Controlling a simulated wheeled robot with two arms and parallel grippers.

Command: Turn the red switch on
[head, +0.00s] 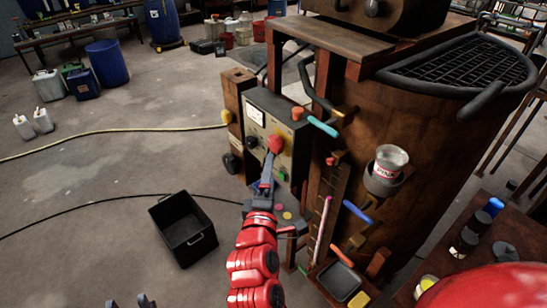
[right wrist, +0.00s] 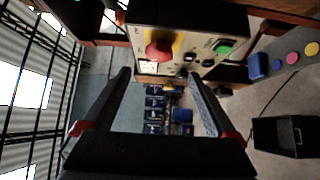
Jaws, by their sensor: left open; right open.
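The red switch (head: 275,143) is a round red knob on a yellow backing, on the grey control panel (head: 256,116) at the vat's left side. In the right wrist view the red knob (right wrist: 158,50) shows just beyond the fingertips, above the gap between them. My right gripper (head: 269,160) is seen edge-on right in front of the knob; its fingers (right wrist: 157,73) are spread and empty in the right wrist view. I cannot tell whether they touch the knob. My left gripper (head: 130,302) is open at the bottom left edge, far from the panel, mostly cut off.
A green button (right wrist: 224,46) sits on the same panel. A teal-handled lever (head: 322,126) and a blue handle (head: 357,212) stick out from the rusty vat (head: 430,150). A black bin (head: 183,229) stands on the floor to the left.

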